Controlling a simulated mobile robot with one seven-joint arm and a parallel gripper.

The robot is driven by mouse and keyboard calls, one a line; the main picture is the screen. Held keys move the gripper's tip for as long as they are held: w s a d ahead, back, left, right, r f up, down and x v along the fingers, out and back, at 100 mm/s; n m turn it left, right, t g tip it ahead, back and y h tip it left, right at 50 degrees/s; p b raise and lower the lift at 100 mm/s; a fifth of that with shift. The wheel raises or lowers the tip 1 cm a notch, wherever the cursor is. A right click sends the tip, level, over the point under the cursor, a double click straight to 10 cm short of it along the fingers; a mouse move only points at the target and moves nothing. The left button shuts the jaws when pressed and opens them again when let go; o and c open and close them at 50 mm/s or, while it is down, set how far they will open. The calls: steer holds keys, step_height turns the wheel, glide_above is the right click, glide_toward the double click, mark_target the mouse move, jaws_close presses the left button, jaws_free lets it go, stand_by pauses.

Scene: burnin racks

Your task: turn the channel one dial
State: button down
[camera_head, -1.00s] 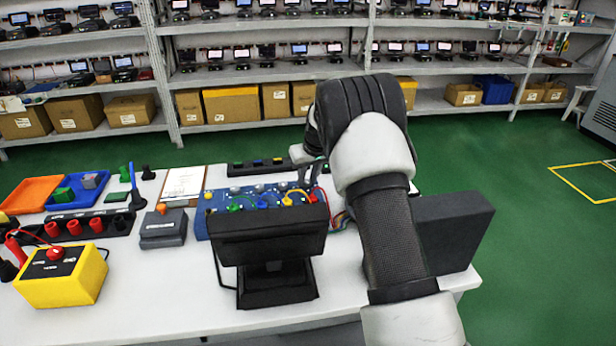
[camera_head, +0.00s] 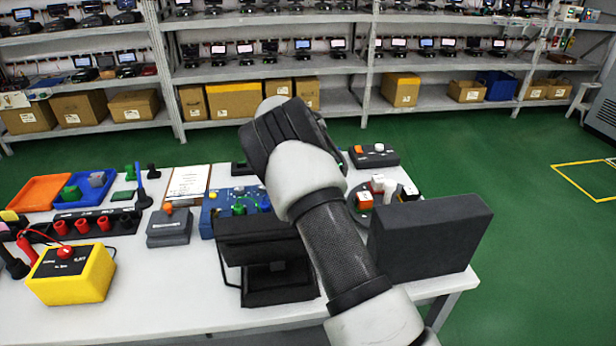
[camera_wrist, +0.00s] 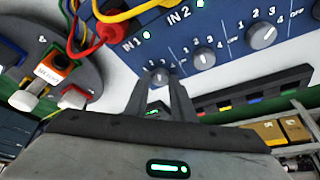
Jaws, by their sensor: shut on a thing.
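In the wrist view my gripper (camera_wrist: 159,84) has its two dark fingers on either side of a small grey dial (camera_wrist: 158,73), shut on it. This dial is the one nearest the IN 1 label on the blue panel (camera_wrist: 232,66). A second grey dial (camera_wrist: 204,59) and a third (camera_wrist: 262,36) sit apart from the fingers, with numbers and OFF marks around them. The held dial's pointer is partly hidden by the fingers. In the head view the blue panel (camera_head: 222,207) is mostly behind my arm, and my gripper is hidden.
A black stand (camera_head: 262,240) and a dark upright block (camera_head: 430,235) stand in front of the panel. A yellow box (camera_head: 75,280) is at left. A grey round holder (camera_wrist: 75,75) lies beside the panel.

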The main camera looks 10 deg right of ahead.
steer(key=shift+a+m+g+h, duration=0.1)
steer(key=shift+m+g+h, duration=0.25)
steer(key=shift+m, duration=0.75)
steer(key=c, duration=1.5)
jaws_free()
steer(key=shift+r, duration=0.1)
steer(key=p+v, duration=0.1)
steer(key=v, duration=1.6)
steer(key=shift+w+r, duration=0.1)
steer(key=shift+r, duration=0.05)
